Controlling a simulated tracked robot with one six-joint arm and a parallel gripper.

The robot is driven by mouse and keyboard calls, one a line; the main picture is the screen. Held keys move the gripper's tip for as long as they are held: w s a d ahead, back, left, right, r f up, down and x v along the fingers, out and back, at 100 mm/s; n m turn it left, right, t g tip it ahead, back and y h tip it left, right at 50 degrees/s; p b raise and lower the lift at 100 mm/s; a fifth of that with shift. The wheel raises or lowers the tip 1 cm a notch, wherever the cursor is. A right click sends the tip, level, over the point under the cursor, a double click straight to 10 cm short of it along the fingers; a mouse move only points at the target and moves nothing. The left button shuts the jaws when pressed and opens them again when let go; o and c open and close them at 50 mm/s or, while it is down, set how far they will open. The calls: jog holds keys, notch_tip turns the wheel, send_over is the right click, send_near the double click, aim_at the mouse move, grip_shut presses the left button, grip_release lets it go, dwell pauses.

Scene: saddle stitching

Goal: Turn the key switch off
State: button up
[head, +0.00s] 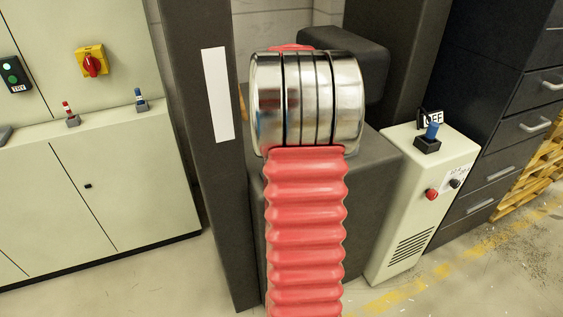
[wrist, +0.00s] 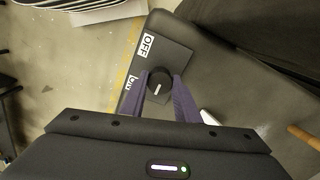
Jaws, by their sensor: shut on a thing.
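In the wrist view, a round black switch knob (wrist: 158,82) with a short white mark sits on a dark plate. A white OFF label (wrist: 147,45) is above it, and a second, partly readable label (wrist: 131,84) is to its left. The white mark is slightly tilted; I cannot tell which label it points to. My gripper (wrist: 160,88) has its purple fingers on either side of the knob, shut on it. In the head view my red ribbed arm and its metal rings fill the middle and hide the gripper and this knob.
In the head view, a pale pedestal (head: 408,215) at the right carries a blue lever switch (head: 432,132). A pale cabinet (head: 130,190) at the left has a red-on-yellow rotary switch (head: 91,62) and small red and blue switches. Dark drawers (head: 500,130) stand at the far right.

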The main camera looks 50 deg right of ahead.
jog(key=shift+n, duration=0.5)
jog(key=n, duration=0.3)
jog(key=shift+n, duration=0.3)
jog(key=n, duration=0.4)
jog(key=shift+w+n, duration=0.1)
jog(key=shift+n, duration=0.2)
jog(key=n, duration=0.4)
jog(key=shift+n, duration=0.3)
jog(key=n, duration=0.4)
jog(key=o, duration=1.1)
jog(key=shift+c, duration=0.2)
jog(key=shift+r, duration=0.1)
